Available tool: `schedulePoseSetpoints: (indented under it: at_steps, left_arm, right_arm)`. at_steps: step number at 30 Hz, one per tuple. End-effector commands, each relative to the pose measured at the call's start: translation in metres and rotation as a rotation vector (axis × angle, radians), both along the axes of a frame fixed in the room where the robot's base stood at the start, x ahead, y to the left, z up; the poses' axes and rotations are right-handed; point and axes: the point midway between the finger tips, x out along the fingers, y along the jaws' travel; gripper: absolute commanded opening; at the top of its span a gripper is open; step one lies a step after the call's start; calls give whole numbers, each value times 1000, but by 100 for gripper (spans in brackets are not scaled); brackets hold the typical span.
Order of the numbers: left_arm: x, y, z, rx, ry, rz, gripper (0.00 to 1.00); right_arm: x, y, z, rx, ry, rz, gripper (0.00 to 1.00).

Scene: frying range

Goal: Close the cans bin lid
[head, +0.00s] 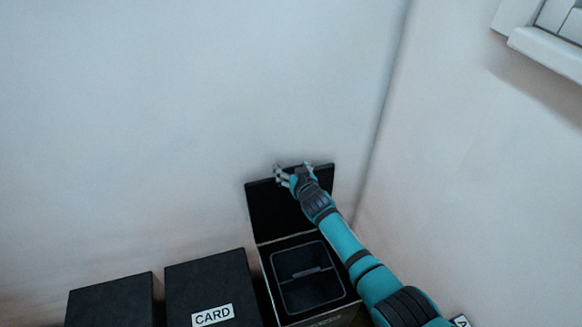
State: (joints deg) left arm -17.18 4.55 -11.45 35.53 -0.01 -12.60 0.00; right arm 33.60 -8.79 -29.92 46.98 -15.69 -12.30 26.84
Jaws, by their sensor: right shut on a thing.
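The open bin (347,297) stands at the lower middle, near the corner of the room. Its black lid (271,213) is raised upright against the wall behind it. A dark inner bucket with a thin bar across it shows inside. The label on the bin's front is cut off by the lower edge, so I cannot read it. My right gripper (286,173) is at the lid's top edge, shut on the lid. My arm covers part of the lid's right side. My left gripper is not in view.
A shut black bin with a CARD label (208,283) stands just left of the open bin. Another shut black bin (112,302) is further left. Walls close off the back and right. A window sill (548,52) juts out at upper right.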

Motion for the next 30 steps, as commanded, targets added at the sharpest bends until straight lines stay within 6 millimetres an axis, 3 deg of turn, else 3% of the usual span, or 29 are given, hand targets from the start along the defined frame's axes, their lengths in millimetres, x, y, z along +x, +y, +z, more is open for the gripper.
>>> schedulePoseSetpoints:
  at_steps: [8, 15, 21, 30]
  left_arm:
    - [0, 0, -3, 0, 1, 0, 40]
    - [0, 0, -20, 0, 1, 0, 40]
    - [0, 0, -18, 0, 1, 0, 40]
    - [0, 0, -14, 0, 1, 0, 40]
  right_arm:
    - [-44, -18, -6, 52, -115, -3, 16]
    - [-99, -41, -19, 115, -271, -4, 16]
    - [-138, -58, -28, 127, -310, -2, 16]
    - [-172, -71, -47, 125, -307, 0, 16]
